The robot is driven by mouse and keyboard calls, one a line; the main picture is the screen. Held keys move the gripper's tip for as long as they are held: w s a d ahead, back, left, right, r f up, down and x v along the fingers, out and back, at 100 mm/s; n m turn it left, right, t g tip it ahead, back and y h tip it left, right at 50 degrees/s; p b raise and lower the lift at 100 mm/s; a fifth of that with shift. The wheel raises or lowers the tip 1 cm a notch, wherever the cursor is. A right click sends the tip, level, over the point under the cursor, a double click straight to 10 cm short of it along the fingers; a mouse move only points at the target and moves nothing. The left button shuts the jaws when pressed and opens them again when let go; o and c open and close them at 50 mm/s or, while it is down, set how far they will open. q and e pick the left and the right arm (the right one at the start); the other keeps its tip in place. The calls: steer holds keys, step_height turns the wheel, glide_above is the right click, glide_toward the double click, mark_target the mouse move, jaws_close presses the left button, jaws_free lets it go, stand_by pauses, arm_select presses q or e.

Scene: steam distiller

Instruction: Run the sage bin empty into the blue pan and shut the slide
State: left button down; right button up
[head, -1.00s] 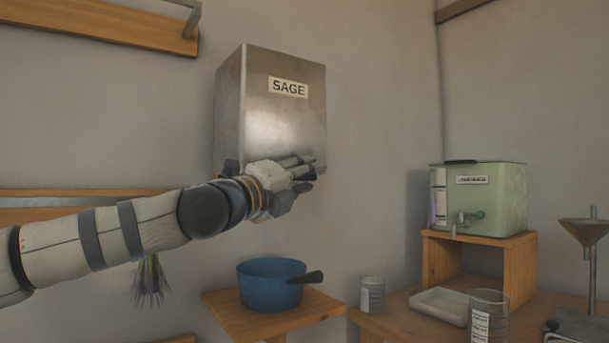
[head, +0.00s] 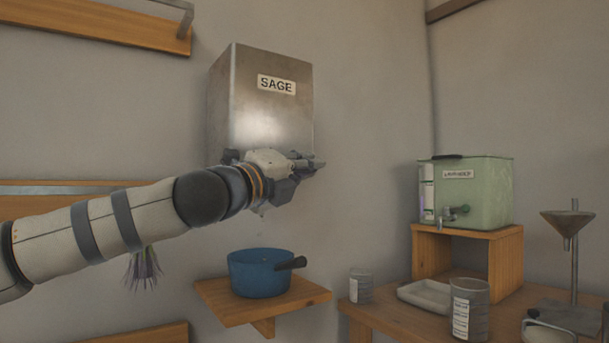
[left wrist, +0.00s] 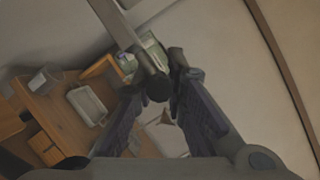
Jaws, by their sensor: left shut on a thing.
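The sage bin (head: 272,105) is a tall metal box on the wall with a SAGE label. My left gripper (head: 308,164) is at its lower right front edge, hiding the bin's bottom and the slide in the head view. In the left wrist view my left gripper (left wrist: 160,90) is shut on a dark knob (left wrist: 157,88). A flat metal strip (left wrist: 118,25), apparently the slide, runs up from it. The blue pan (head: 258,275) stands upright below the bin, its dark handle to the right. Its contents are hidden. A small pale fleck shows between gripper and pan. My right gripper is out of view.
The pan's small wooden shelf (head: 230,311) is on the wall. At right a wooden table (head: 385,322) holds a green tank (head: 485,190) on a stand, a pale tray (head: 425,296), jars and a funnel stand (head: 574,240). A dried bunch (head: 143,268) hangs below my left arm.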

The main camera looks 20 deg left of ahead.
arm_select(q)
steer(key=shift+d+f, duration=0.1)
steer(key=shift+d, duration=0.1)
steer(key=c, duration=1.6)
jaws_free()
steer(key=shift+s, duration=0.15)
steer(key=shift+a, duration=0.1)
steer(key=shift+s+a, duration=0.1)
steer(key=shift+s, duration=0.2)
steer(key=v, duration=1.1)
steer(key=shift+s, duration=0.15)
